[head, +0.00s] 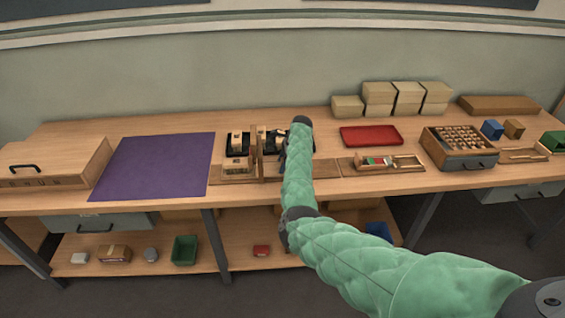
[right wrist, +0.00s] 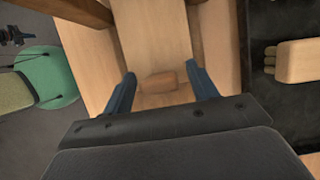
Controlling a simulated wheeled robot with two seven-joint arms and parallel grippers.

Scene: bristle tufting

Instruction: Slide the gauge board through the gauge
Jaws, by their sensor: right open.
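The gauge (head: 255,158) is a wooden fixture with an upright wall, standing on the bench right of the purple mat. My right gripper (right wrist: 161,84) points down over it, its two blue fingers apart. A small brown wooden block (right wrist: 157,83) sits between the fingers, with gaps at its sides. It lies at the near end of a pale wooden strip (right wrist: 152,30); I cannot tell whether strip and block are the gauge board. In the head view my right arm hides most of the gripper and the gauge's right side. My left gripper is not in view.
Black trays with wooden blocks (head: 236,142) stand beside the gauge. A red tray (head: 371,135), a wooden tray with small parts (head: 380,163) and a box of tufts (head: 459,147) lie to the right. The purple mat (head: 155,165) is clear.

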